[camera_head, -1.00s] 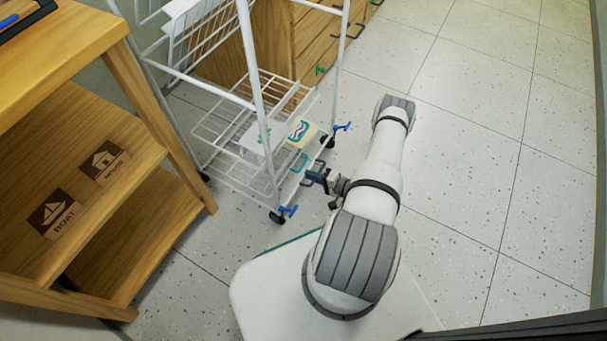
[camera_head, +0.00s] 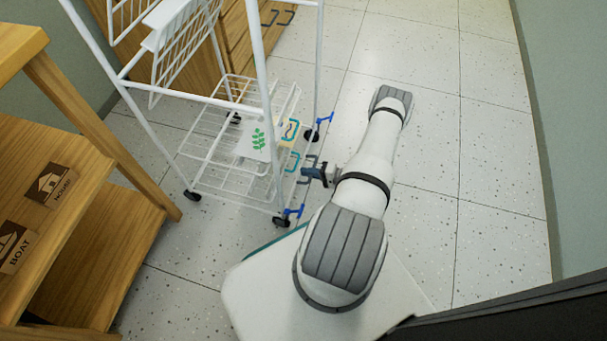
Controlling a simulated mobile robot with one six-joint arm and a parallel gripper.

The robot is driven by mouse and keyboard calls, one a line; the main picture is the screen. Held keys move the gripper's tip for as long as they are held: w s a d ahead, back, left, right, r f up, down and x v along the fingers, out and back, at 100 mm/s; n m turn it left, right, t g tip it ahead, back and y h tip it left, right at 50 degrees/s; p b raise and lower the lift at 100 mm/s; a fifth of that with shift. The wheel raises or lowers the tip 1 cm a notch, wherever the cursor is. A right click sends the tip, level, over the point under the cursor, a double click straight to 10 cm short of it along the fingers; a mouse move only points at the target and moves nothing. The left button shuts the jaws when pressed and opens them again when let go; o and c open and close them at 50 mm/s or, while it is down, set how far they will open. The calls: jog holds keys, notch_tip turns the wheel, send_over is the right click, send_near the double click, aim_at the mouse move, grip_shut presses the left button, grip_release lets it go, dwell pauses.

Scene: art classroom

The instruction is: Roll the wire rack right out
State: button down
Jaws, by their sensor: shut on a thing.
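The white wire rack (camera_head: 266,88) stands upright on dark casters at the centre left, with wire shelves and a low wire basket. Blue caster levers (camera_head: 293,212) show on its right side, at the near and far corners. A card with a green leaf (camera_head: 257,138) lies in the low part. The fingertips are small and partly hidden, so the exact grip is hard to see.
A wooden shelf unit with BOAT and HOUSE labels (camera_head: 45,190) stands close on the left. A wooden drawer cabinet (camera_head: 240,45) is behind the rack. Open tiled floor (camera_head: 440,130) lies to the right, bounded by a wall (camera_head: 565,120).

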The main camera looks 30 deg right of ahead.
jog(key=shift+w+d+f, duration=0.1)
jog(key=shift+d, duration=0.15)
jog(key=c, duration=1.8)
grip_release()
jog(key=shift+f, duration=0.1)
jog(key=o, duration=0.3)
jog(key=shift+a, duration=0.2)
jog(key=shift+r, duration=0.25)
